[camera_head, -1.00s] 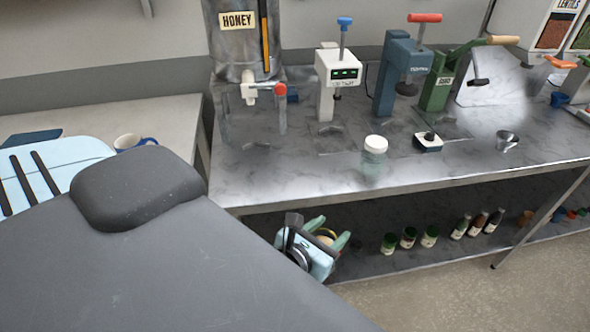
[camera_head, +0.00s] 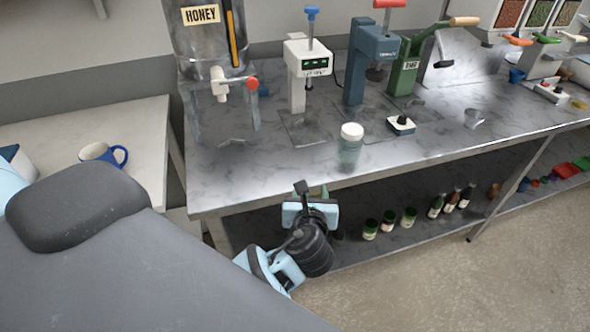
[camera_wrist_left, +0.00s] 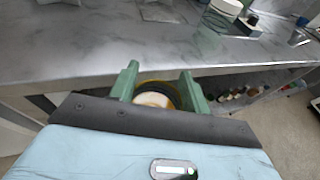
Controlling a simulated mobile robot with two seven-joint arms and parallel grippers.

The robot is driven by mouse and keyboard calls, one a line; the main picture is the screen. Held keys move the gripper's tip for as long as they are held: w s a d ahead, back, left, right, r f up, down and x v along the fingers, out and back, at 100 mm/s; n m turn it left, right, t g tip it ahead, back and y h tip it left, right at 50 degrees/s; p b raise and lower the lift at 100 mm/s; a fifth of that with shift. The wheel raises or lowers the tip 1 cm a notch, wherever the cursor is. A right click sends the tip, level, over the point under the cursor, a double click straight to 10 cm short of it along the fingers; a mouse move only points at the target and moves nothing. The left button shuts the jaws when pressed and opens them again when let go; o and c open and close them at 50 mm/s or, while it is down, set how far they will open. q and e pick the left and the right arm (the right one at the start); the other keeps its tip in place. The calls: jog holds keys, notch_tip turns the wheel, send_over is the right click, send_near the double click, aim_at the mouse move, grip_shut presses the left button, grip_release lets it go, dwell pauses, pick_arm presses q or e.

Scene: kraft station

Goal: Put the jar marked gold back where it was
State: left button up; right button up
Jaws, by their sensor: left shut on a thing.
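My left gripper (camera_head: 316,192) is in front of the steel counter's front edge, around the height of the counter top. In the left wrist view, its green fingers (camera_wrist_left: 159,76) are shut on a round jar (camera_wrist_left: 153,99) with a yellow-gold rim and a pale middle. The jar's label is not visible, and the head view hides most of it behind the gripper. A clear jar with a white lid (camera_head: 350,147) stands upright on the counter; it also shows in the left wrist view (camera_wrist_left: 222,10). My right gripper is not in view.
The steel counter (camera_head: 270,180) carries a honey tank (camera_head: 208,45), a white press (camera_head: 307,58), blue and green presses, a small scale-like box (camera_head: 400,125) and a metal cup (camera_head: 473,118). The lower shelf holds green jars (camera_head: 389,221) and bottles (camera_head: 451,200). The front counter top has free room.

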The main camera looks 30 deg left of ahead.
pick_arm(q)
jog(key=w+d+r+n+g+y+b, duration=0.1)
jog(key=w+d+r+n+g+y, duration=0.3)
jog(key=w+r+n+g+y, duration=0.4)
jog(key=a+f, duration=0.1)
jog(key=a, duration=0.4)
jog(key=w+a+f+m+t+h, duration=0.1)
jog(key=a, duration=0.4)
jog(key=a+f+t+h, duration=0.1)
jog(key=a, duration=0.4)
jog(key=shift+w+a+f+m, duration=0.2)
jog(key=shift+a+f+m, duration=0.1)
jog(key=shift+f+m, duration=0.1)
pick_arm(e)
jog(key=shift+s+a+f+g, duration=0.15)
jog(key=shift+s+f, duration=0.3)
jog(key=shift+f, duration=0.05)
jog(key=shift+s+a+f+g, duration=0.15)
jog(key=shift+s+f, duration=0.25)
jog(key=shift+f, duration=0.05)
pick_arm(q)
jog(key=o, duration=1.3)
jog(key=shift+o, duration=0.2)
jog(key=shift+d, duration=0.1)
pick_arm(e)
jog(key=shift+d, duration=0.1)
